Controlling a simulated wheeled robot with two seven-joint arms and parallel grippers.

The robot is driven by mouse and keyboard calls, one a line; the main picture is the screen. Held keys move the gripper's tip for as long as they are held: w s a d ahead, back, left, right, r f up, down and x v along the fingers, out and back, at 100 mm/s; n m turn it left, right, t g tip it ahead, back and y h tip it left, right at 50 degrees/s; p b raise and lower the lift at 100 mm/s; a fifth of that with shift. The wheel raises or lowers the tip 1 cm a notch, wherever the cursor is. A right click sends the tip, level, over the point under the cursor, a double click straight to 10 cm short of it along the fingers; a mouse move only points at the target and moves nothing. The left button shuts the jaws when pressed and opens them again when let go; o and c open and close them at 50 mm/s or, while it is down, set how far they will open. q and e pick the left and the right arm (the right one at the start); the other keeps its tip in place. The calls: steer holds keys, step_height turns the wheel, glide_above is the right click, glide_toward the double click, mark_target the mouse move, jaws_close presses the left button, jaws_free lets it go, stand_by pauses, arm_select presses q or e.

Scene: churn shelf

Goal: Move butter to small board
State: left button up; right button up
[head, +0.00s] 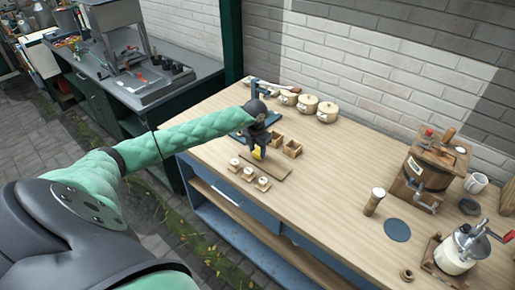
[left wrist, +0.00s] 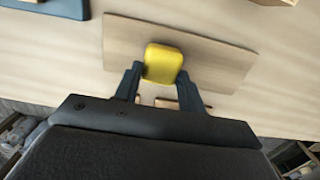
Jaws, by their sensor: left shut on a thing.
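The yellow butter (head: 258,154) is a small rounded block, held at the tips of my left gripper (head: 256,148). In the left wrist view the butter (left wrist: 164,62) sits between the two dark fingers (left wrist: 160,88), which are shut on it. The small board (head: 273,166) is a thin, light-brown rectangle on the table. In the left wrist view the butter shows over the middle of the small board (left wrist: 222,66). I cannot tell whether it touches the wood. My gripper hides part of the board. My right gripper is not in view.
Several small wooden pieces with white tops (head: 248,174) stand along the board's front edge. Wooden boxes (head: 292,148) and a blue board (head: 272,118) lie behind. Lidded crocks (head: 327,112) stand at the wall, a wooden churn (head: 430,172) at right. The table's middle is clear.

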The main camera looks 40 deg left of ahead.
arm_select(q)
steer(key=shift+f, duration=0.35)
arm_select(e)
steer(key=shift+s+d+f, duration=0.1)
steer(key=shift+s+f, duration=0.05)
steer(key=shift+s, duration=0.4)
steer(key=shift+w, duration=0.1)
arm_select(q)
steer(key=shift+f, duration=0.15)
steer(key=o, duration=1)
steer(key=shift+c, duration=0.2)
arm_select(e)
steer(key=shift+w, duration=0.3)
arm_select(q)
steer(key=shift+r, duration=0.2)
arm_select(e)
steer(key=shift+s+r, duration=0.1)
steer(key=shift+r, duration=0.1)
